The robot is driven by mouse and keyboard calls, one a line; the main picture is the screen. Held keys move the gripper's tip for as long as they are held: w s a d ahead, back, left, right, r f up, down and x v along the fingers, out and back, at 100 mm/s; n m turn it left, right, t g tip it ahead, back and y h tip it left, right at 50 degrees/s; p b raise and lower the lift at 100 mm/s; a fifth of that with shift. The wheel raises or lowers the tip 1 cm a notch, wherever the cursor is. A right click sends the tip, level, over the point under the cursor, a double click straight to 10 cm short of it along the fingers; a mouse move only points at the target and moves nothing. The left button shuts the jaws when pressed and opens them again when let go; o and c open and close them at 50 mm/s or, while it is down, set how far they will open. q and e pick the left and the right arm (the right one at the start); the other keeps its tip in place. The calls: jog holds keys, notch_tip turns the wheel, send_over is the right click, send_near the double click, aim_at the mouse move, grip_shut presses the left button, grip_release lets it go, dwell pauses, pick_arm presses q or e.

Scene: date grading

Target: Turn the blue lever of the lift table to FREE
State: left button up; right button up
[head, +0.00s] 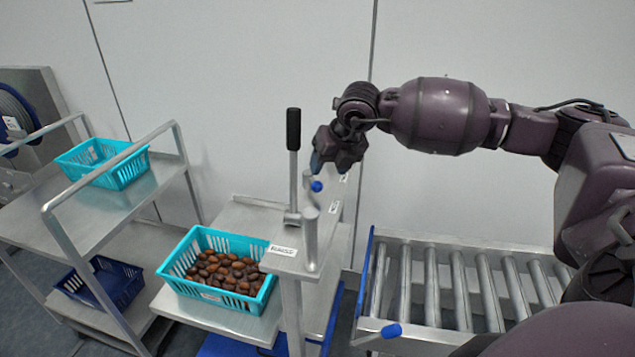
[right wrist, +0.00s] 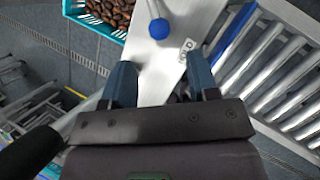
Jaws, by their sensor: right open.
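The blue lever's round knob (head: 316,186) sits on the post of the lift table (head: 283,262), just below my right gripper (head: 325,168) in the head view. In the right wrist view the blue knob (right wrist: 158,28) shows on its grey rod, beyond the open fingers of the right gripper (right wrist: 160,85). The fingers are apart with nothing between them, and the knob is not between the tips. A small label (right wrist: 187,46) lies to the right of the knob; its text is partly readable at best. My left gripper is not in view.
A tall handle with a black grip (head: 293,128) rises left of my right gripper. A turquoise crate of dates (head: 268,288) stands on the lift table. A trolley (head: 55,212) with crates stands at left.

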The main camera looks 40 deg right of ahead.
aim_at(320, 183)
jog(key=x, duration=0.5)
jog(key=shift+w+f, duration=0.2)
jog(key=shift+f, duration=0.15)
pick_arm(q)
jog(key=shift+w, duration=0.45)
pick_arm(e)
jog(key=shift+x, duration=0.75)
jog(key=c, duration=0.9)
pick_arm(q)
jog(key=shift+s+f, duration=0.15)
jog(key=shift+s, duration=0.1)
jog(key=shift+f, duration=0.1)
